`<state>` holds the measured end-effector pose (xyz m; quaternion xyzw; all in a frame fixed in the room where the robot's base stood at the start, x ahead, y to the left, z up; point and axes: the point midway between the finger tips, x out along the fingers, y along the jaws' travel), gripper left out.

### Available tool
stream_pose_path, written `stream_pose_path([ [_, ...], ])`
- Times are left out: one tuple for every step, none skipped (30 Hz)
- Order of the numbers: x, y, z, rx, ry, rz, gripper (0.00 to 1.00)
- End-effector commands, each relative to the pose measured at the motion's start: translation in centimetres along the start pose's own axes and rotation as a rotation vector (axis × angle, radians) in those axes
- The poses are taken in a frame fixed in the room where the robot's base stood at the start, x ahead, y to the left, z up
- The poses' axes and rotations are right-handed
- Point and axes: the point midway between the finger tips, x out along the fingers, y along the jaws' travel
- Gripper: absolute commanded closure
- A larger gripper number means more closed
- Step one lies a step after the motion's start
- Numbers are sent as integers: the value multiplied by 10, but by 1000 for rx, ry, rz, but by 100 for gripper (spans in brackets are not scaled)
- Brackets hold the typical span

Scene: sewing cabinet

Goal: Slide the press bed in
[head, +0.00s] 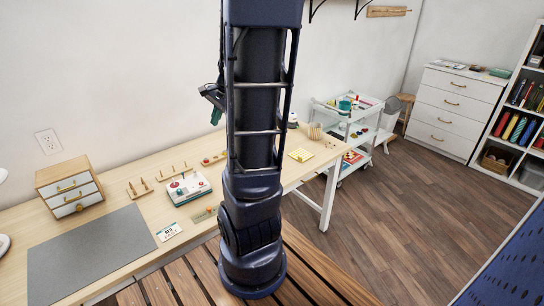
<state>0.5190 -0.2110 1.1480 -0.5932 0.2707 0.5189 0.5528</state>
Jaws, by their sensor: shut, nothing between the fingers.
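I cannot make out for certain which thing is the press bed. A blue, speckled flat panel (515,262) enters at the lower right corner, cut off by the frame; whether it belongs to the press is not clear. My gripper (216,114) appears as a small dark part with a green end, just left of my dark blue column, high above the table. It is shut and empty, and touches nothing that I can see. My column hides part of the arm and the middle of the table.
A long wooden table (200,228) carries a grey mat (90,255), a small drawer box (70,187) and a white device with knobs (189,188). A white cart (350,125), white drawers (455,108) and a shelf (520,110) stand behind. Wooden floor (410,215) is open at right.

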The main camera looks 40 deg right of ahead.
Motion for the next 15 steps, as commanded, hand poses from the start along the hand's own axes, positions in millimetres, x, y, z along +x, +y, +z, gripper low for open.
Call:
stream_pose_path([
  [7,1,-16,82,-3,0,100],
  [10,2,-25,131,-4,-2,100],
  [15,4,-37,197,-4,-6,100],
  [18,5,-46,246,-3,-9,100],
  [22,7,-54,295,-3,-11,100],
  [26,9,-67,360,-2,-14,100],
  [29,12,-76,409,0,-17,100],
  [33,14,-85,458,2,-18,100],
  [37,18,-97,524,5,-22,100],
  [40,22,-106,572,9,-24,100],
  [44,25,-116,621,13,-27,100],
  [48,30,-128,687,18,-30,100],
  [51,34,-138,734,22,-32,100],
  [55,38,-147,783,27,-34,100],
  [59,45,-159,848,35,-37,100],
])
